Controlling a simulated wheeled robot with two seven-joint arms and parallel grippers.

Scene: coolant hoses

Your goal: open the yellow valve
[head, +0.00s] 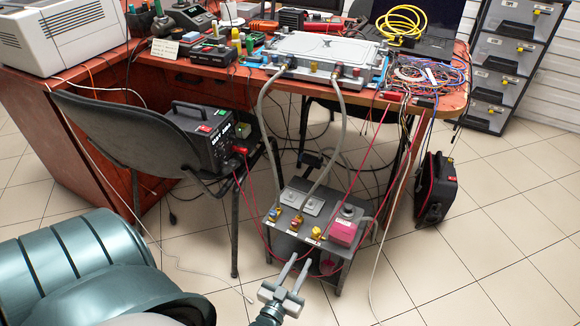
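A dark grey coolant unit (335,201) stands low on the floor in front of the desk. My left gripper (298,261) is just in front of the unit, below the fittings. Its two fingers are apart with nothing visible between them. My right gripper is not in view.
Two grey hoses (333,140) run from the unit up to a metal plate (325,49) on the cluttered desk. Thin red cables (250,207) hang around the unit. A chair (120,130) holding a black power supply stands left.

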